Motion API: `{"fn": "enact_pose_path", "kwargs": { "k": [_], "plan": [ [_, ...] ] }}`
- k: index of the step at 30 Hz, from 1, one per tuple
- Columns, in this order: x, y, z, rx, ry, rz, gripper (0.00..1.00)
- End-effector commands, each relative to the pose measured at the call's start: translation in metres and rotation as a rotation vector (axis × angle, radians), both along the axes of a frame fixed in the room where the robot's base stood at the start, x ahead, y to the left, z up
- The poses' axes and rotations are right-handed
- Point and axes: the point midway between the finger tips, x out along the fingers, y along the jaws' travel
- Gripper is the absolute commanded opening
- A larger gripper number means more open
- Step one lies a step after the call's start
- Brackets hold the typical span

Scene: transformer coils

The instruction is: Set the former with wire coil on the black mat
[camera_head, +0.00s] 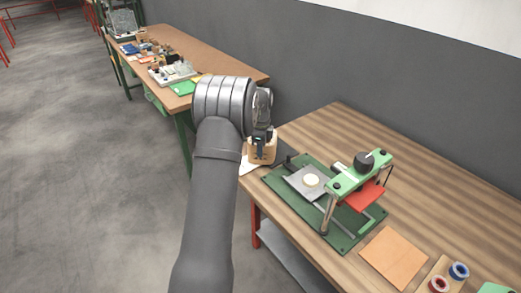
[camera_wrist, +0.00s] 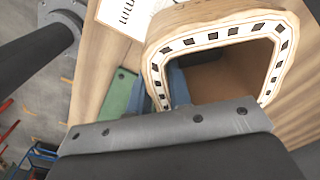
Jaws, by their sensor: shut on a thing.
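My gripper (camera_head: 261,139) is shut on a tan wooden former (camera_head: 262,155) at the left edge of the wooden table. In the wrist view the former (camera_wrist: 155,55) is a hollow, rounded square ring. Its pale rim carries a row of dark slots. A blue-grey finger (camera_wrist: 177,86) of my gripper shows at the near-left of its opening, against the wall. I cannot make out wire on the former, and I cannot tell whether it touches the table.
A green-based press (camera_head: 350,239) with a grey plate (camera_head: 299,187) and a white disc stands right of the former. A white printed sheet (camera_wrist: 127,14) lies near the former. An orange-brown sheet (camera_head: 394,258) and red and blue spools (camera_head: 459,271) lie front right. The table's back right is clear.

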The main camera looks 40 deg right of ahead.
Motion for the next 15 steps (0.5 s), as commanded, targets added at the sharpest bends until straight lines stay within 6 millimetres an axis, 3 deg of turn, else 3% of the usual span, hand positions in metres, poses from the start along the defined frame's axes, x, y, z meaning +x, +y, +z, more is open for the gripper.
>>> {"fn": "enact_pose_path", "kwargs": {
  "k": [12, 13, 15],
  "plan": [
    [0.0001, -0.0005, -0.0066, -0.001, -0.001, 0.000, 0.00],
    [-0.0003, -0.0001, -0.0071, -0.001, -0.001, 0.000, 0.24],
    [-0.0003, -0.0001, -0.0071, 0.000, 0.000, 0.000, 0.38]
  ]
}}
